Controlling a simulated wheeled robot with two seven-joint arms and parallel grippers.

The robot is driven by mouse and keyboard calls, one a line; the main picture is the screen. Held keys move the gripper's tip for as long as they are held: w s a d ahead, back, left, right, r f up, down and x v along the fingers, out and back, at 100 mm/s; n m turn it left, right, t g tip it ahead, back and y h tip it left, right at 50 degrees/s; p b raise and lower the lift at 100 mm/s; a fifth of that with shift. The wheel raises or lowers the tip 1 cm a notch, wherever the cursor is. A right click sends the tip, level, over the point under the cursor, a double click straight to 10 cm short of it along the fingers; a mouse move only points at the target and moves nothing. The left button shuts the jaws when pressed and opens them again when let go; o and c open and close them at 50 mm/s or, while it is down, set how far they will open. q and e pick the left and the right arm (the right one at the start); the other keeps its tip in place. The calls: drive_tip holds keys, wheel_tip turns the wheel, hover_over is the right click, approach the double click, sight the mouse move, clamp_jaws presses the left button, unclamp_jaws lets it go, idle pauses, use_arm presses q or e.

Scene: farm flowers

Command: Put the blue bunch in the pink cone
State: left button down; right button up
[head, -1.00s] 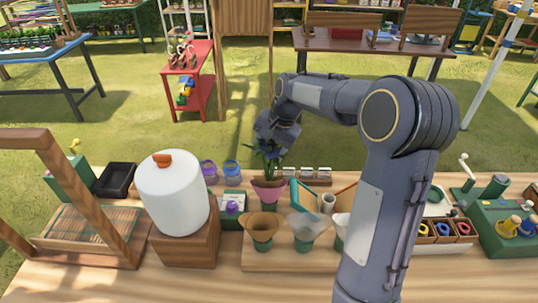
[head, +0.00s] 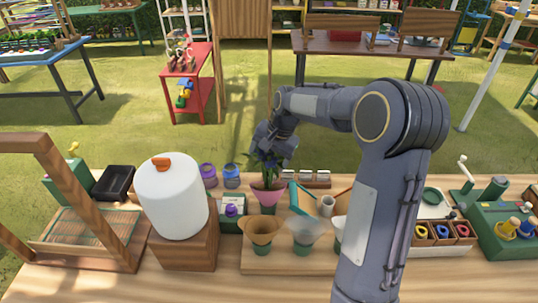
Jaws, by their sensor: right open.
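The blue bunch (head: 262,164), dark blue flowers with green leaves, stands upright at the pink cone (head: 267,195). Its lower part is hidden by the cone's front wall, so it appears to be inside the cone. The pink cone sits in a green holder at the back of the wooden rack. My right gripper (head: 272,153) is open at the top of the bunch, pointing down and overlapping its flowers. Its fingertips are partly hidden, and I cannot tell whether they touch the bunch. My left gripper is not in view.
A brown cone (head: 262,230) and a grey cone (head: 304,233) stand in front on the rack. A white canister (head: 172,197) on a wooden block is at the left. A teal-edged tray and a small cup (head: 327,205) are right of the pink cone. The front table edge is clear.

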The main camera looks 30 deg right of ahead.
drive_tip(key=b+v, duration=0.1)
drive_tip(key=v, duration=1.1)
drive_tip(key=s+a+f+n+t, duration=0.1)
drive_tip(key=s+a+f+n, duration=0.1)
drive_tip(key=s, duration=0.6)
drive_tip(key=s+a+f+n+t+y, duration=0.1)
drive_tip(key=s+a+f+n, duration=0.2)
drive_tip(key=s+a, duration=0.4)
drive_tip(key=s+a+f+n, duration=0.2)
drive_tip(key=s+a+n, duration=0.2)
drive_tip(key=s, duration=0.6)
drive_tip(key=shift+s+a+f+t+y, duration=0.2)
drive_tip(key=shift+s+f+t+y, duration=0.2)
drive_tip(key=shift+f, duration=0.1)
